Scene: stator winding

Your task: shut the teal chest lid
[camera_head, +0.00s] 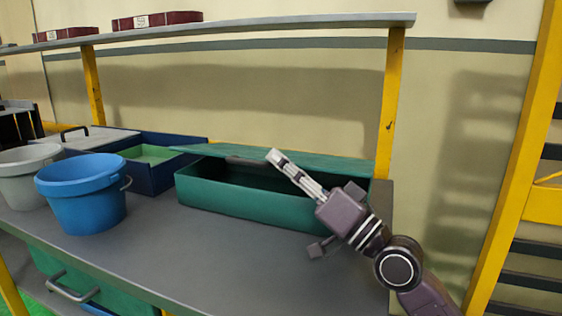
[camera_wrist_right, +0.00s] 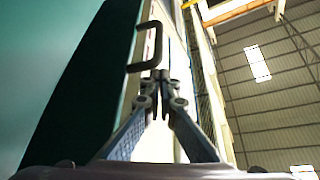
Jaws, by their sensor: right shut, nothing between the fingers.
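The teal chest (camera_head: 250,200) stands on the grey bench, toward its right end. Its lid (camera_head: 310,160) is partly open, tilted low over the box, with a dark gap along the front. My right gripper (camera_head: 273,156) is shut and empty, with its fingertips at the lid's front edge; I cannot tell whether they touch it. In the right wrist view, the shut fingertips (camera_wrist_right: 159,78) are beside a teal surface (camera_wrist_right: 45,65) and a dark green band. A grey bracket-shaped handle (camera_wrist_right: 152,40) shows just beyond them. My left gripper is out of view.
A blue bucket (camera_head: 83,205) and a pale grey bucket (camera_head: 25,178) stand at the left. A dark blue box (camera_head: 155,178) is behind them, left of the chest. A yellow post (camera_head: 388,105) holds the shelf above. The bench front (camera_head: 220,250) is clear.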

